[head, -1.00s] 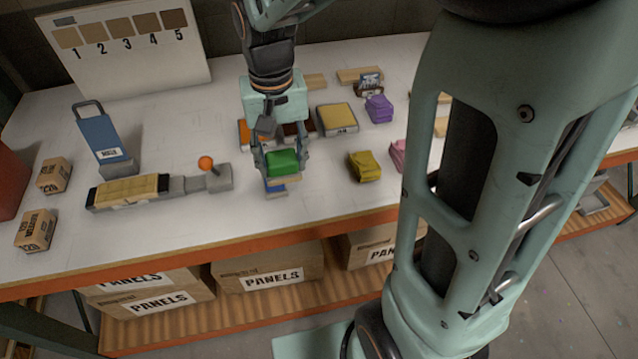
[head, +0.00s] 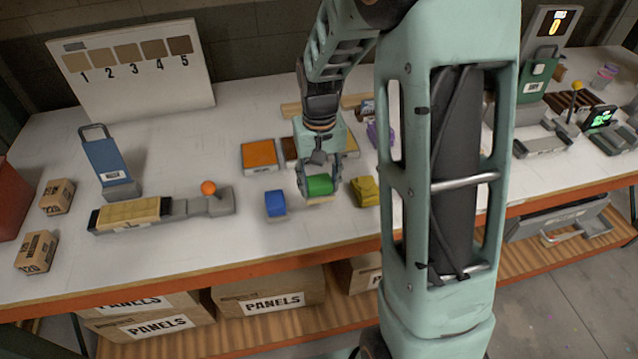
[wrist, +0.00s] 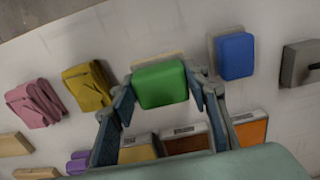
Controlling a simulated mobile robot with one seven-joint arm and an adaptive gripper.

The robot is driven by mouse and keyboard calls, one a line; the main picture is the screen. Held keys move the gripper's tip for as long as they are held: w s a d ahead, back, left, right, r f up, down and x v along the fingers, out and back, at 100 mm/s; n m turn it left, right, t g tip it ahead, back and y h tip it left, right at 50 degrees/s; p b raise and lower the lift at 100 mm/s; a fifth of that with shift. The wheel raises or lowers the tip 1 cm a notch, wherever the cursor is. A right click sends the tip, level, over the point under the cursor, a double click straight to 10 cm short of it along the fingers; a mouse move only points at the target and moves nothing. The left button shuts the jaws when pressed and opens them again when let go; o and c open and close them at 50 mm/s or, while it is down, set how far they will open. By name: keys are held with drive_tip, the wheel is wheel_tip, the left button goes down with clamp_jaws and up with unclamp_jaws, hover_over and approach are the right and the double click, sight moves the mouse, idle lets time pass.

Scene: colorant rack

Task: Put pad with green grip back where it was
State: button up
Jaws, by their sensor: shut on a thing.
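The pad with the green grip (head: 319,185) is between the fingers of my gripper (head: 318,186), which is shut on it. In the wrist view the green grip (wrist: 160,84) sits between both fingertips, with the pale edge of its base behind it. The pad is at or just above the white table; I cannot tell whether it touches. A pad with a blue grip (head: 275,203) stands to its left, and a yellow cloth-like bundle (head: 365,191) lies close on its right.
An orange-topped block (head: 259,155) and other coloured blocks lie behind my gripper. A grey fixture with a tan panel (head: 130,214) and an orange-knobbed lever (head: 208,188) is at left. The table's front edge (head: 250,262) is near. My arm hides part of the right side.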

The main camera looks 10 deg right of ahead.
sight(321, 193)
drive_tip(key=shift+w+d+f, duration=0.2)
drive_tip(key=shift+d+f, duration=0.05)
drive_tip(key=shift+f, duration=1.65)
drive_tip(key=shift+f, duration=0.25)
drive_tip(key=o, duration=1.1)
drive_tip(key=shift+r, duration=0.1)
wheel_tip(321, 193, up, 12)
drive_tip(key=shift+r, duration=0.2)
